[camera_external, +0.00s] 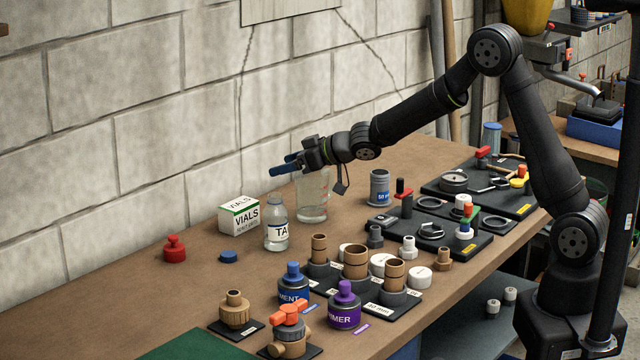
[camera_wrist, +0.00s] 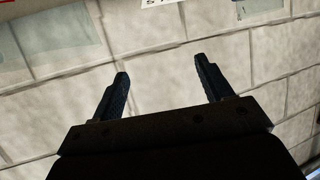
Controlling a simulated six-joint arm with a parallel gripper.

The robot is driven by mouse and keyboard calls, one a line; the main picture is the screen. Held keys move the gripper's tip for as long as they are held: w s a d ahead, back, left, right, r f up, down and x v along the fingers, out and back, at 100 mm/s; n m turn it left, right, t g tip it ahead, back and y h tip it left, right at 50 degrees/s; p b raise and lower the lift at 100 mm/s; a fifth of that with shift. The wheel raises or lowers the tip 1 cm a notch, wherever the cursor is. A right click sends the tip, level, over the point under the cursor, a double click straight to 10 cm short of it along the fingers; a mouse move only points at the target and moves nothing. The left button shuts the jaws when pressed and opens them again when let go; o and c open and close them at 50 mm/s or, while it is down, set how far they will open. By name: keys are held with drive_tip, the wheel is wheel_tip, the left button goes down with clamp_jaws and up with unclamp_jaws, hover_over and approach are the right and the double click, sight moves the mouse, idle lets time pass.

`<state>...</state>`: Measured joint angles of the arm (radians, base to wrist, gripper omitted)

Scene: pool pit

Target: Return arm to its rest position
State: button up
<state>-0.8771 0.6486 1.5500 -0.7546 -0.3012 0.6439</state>
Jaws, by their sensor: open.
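My gripper (camera_external: 284,166) is held above the workbench at mid-picture in the external view, pointing left toward the block wall. Its blue-tipped fingers are apart and nothing is between them. In the wrist view my gripper (camera_wrist: 160,72) shows two dark fingers spread wide, with only the pale block wall behind them. My arm reaches up and left from its base at the right, bent at the elbow. A clear glass jar (camera_external: 312,198) stands below and just behind the gripper in the picture; I cannot tell whether they touch.
On the workbench (camera_external: 120,315) stand a VIALS box (camera_external: 239,217), a labelled bottle (camera_external: 277,228), a red weight-like piece (camera_external: 175,248), a blue cap (camera_external: 229,257), a grey can (camera_external: 380,187), a purple-capped bottle (camera_external: 344,308) and several fittings. The block wall (camera_external: 150,150) runs behind.

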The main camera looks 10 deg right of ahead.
drive_tip(key=shift+a+f+m+t+h, duration=0.15)
drive_tip(key=shift+f+m+t+h, duration=0.25)
drive_tip(key=shift+f+m+t, duration=0.4)
drive_tip(key=shift+f, duration=0.1)
idle(0.3)
